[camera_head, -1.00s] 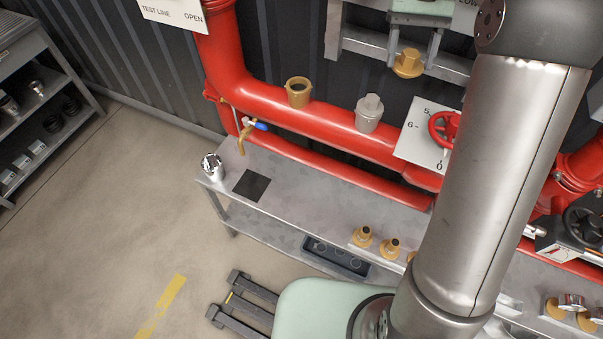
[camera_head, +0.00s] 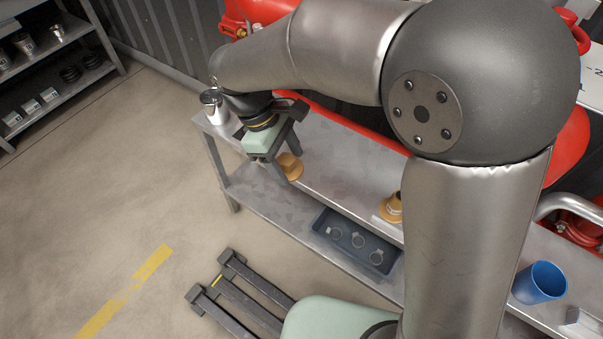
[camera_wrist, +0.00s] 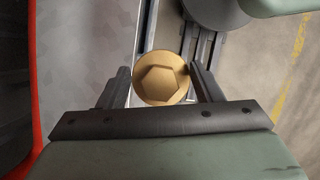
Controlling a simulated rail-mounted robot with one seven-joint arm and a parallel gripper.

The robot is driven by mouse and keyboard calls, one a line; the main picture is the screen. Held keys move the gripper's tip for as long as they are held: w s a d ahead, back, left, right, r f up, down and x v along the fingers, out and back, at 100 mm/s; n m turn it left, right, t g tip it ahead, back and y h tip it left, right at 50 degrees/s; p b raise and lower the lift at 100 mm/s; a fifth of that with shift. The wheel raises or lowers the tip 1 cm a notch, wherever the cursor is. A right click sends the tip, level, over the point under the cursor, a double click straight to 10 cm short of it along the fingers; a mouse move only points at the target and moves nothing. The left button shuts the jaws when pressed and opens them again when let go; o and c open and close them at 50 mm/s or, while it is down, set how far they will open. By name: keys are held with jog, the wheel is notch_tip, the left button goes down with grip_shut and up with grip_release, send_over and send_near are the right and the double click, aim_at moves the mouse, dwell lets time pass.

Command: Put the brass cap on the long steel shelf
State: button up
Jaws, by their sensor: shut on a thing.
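The brass cap (camera_head: 290,166) is between the fingers of my gripper (camera_head: 282,148), which is shut on it. In the wrist view the cap (camera_wrist: 162,78) shows its hexagonal face, with a finger at each side of my gripper (camera_wrist: 162,85). The long steel shelf (camera_head: 345,175) runs along the wall below the red pipe. The cap appears over or near its front edge, toward the left end; I cannot tell whether it touches. In the wrist view the shelf (camera_wrist: 85,50) is left of the cap. My arm hides much of the shelf's back and middle.
A shiny metal cup-like part (camera_head: 212,105) stands at the shelf's left end. A brass fitting (camera_head: 392,207) is farther right, partly behind my arm. A blue tray with rings (camera_head: 352,246) lies on the lower level (camera_head: 265,210). A blue cup (camera_head: 540,282) is at right.

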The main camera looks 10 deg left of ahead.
jog(key=shift+a+f, duration=0.1)
jog(key=shift+f, duration=0.4)
jog(key=w+f, duration=0.3)
jog(key=w, duration=0.1)
jog(key=w+f+b, duration=0.1)
jog(key=w+f, duration=0.2)
jog(key=w, duration=0.1)
jog(key=w+f+b, duration=0.1)
jog(key=w+f, duration=0.1)
jog(key=w, duration=0.3)
jog(key=shift+a+f, duration=0.1)
jog(key=shift+f, duration=0.3)
jog(key=shift+w+f+b, duration=0.15)
jog(key=shift+f, duration=0.8)
jog(key=shift+w+f+b, duration=0.1)
jog(key=shift+f+b, duration=0.05)
jog(key=shift+f, duration=0.75)
jog(key=shift+f, duration=0.2)
jog(key=o, duration=1.1)
jog(key=shift+r, duration=0.15)
